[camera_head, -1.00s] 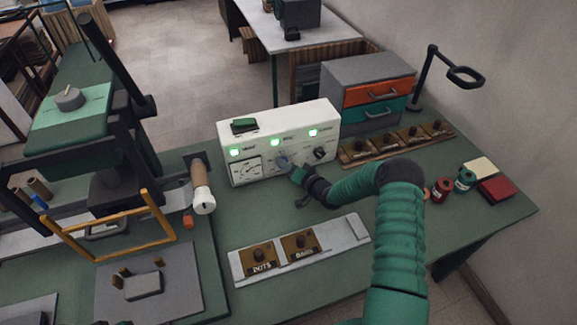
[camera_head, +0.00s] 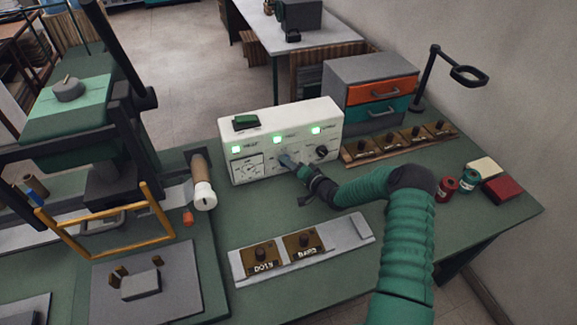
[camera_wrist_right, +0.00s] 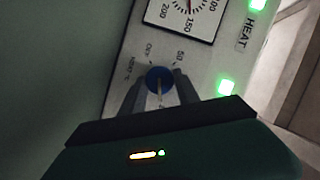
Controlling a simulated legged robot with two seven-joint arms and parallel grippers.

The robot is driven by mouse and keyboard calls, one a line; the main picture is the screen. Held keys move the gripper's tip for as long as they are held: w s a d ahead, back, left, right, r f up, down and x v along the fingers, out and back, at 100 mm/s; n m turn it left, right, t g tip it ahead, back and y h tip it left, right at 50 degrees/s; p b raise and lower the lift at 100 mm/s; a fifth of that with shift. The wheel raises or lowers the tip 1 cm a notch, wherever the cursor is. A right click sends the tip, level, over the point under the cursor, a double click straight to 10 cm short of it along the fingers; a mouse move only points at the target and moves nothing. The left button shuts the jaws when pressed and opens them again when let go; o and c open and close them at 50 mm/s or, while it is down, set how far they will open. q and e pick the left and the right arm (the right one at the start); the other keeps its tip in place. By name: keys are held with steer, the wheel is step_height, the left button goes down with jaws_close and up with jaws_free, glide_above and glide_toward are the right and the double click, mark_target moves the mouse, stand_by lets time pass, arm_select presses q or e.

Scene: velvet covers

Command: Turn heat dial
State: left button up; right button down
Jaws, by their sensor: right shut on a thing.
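The white control box (camera_head: 322,112) stands at the back of the green bench, with green lights, a gauge and dials on its front. My right gripper (camera_head: 289,163) reaches its front face. In the right wrist view, the round blue heat dial (camera_wrist_right: 160,80) with a pale pointer line sits between the two grey fingers of my right gripper (camera_wrist_right: 158,90), which is shut on it. Printed marks circle the dial, and the gauge (camera_wrist_right: 185,12) and the word HEAT show beside it. The dial is mostly hidden by my gripper in the head view. My left gripper is not seen.
A second, dark dial (camera_head: 322,152) is right of my gripper on the box. A plate holder (camera_head: 345,238) with two brass plates lies in front. A drawer unit (camera_head: 372,75), a wooden rack (camera_head: 366,157) and red and green spools (camera_head: 467,180) are to the right. A press stands left.

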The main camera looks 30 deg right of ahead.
steer(key=c, duration=1.1)
jaws_free()
steer(key=shift+s+f, duration=0.1)
steer(key=shift+f, duration=0.15)
steer(key=shift+c, duration=0.2)
steer(key=shift+o, duration=1.2)
steer(key=shift+r, duration=0.1)
steer(key=v, duration=1.6)
steer(key=shift+s+d, duration=0.15)
steer(key=shift+s, duration=0.15)
steer(key=shift+r, duration=0.15)
